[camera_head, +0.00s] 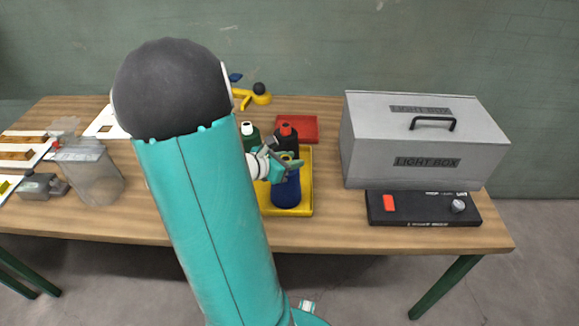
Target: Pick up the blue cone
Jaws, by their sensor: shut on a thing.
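The blue cone (286,191) is a dark blue, roughly cylindrical body in the front part of the yellow tray (308,206). Its upper part is covered by my gripper (284,164), which reaches in from the left and is shut on it near the top. The cone looks upright. I cannot tell whether its base touches the tray floor. A dark green bottle-like thing with a white top (249,134) and a black one with a red top (287,134) stand just behind my gripper.
A red block (308,127) lies behind the tray. A grey light box (400,153) and a black switch panel (425,209) stand to the right. A clear container (95,175) stands at left. My arm hides the table's left middle. Bare wood shows between tray and light box.

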